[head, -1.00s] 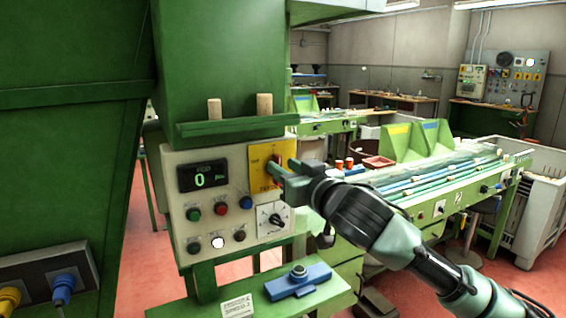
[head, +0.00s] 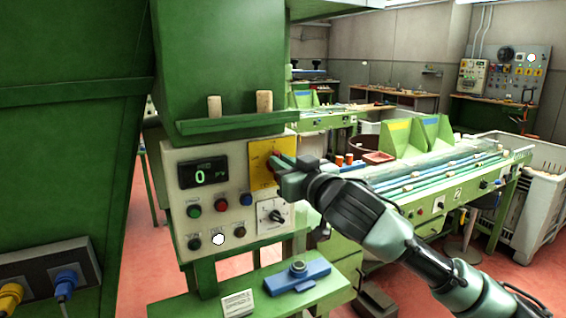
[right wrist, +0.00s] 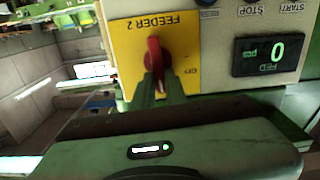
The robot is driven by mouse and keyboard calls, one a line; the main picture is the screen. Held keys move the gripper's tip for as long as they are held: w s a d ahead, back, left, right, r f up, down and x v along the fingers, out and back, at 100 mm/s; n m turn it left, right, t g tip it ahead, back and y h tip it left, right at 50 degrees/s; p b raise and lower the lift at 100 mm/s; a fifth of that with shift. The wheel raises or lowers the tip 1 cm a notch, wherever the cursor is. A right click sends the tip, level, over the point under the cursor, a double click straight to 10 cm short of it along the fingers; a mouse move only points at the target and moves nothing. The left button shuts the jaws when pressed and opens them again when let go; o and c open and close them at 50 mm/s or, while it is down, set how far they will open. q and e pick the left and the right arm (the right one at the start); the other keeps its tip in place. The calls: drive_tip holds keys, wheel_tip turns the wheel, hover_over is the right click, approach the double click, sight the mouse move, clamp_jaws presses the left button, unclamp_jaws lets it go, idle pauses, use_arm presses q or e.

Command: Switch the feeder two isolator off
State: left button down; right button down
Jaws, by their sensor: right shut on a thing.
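The feeder two isolator is a yellow plate (head: 258,152) with a red handle on a grey control panel (head: 182,155). In the right wrist view the plate (right wrist: 130,45) reads "FEEDER 2" upside down, and its red handle (right wrist: 153,58) stands nearly upright in the picture. My right gripper (head: 280,166) reaches the plate from the right and is shut on the handle. Its fingers (right wrist: 160,90) lie either side of the handle's near end. In the head view my gripper hides part of the handle and plate. The small position mark beside the handle is not legible. My left gripper is out of view.
The panel has a display (head: 203,173) showing 0, several coloured push buttons and a black rotary knob (head: 276,215) below the plate. A blue fixture (head: 298,278) sits on the green ledge below.

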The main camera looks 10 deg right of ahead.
drive_tip(key=n+p, duration=0.3)
drive_tip(key=n, duration=0.2)
drive_tip(key=a+f+n+p, duration=0.1)
drive_tip(key=n+p, duration=0.2)
drive_tip(key=n, duration=0.2)
drive_tip(key=n+p, duration=0.3)
drive_tip(key=n, duration=0.2)
drive_tip(key=shift+s+a+f, duration=0.2)
drive_tip(key=shift+s+a, duration=0.05)
drive_tip(key=shift+a, duration=0.05)
drive_tip(key=shift+f+n+p, duration=0.25)
drive_tip(key=shift+n+p, duration=0.4)
drive_tip(key=shift+n, duration=0.45)
drive_tip(key=shift+f, duration=0.1)
drive_tip(key=c, duration=1.4)
unclamp_jaws()
drive_tip(key=shift+c, duration=0.2)
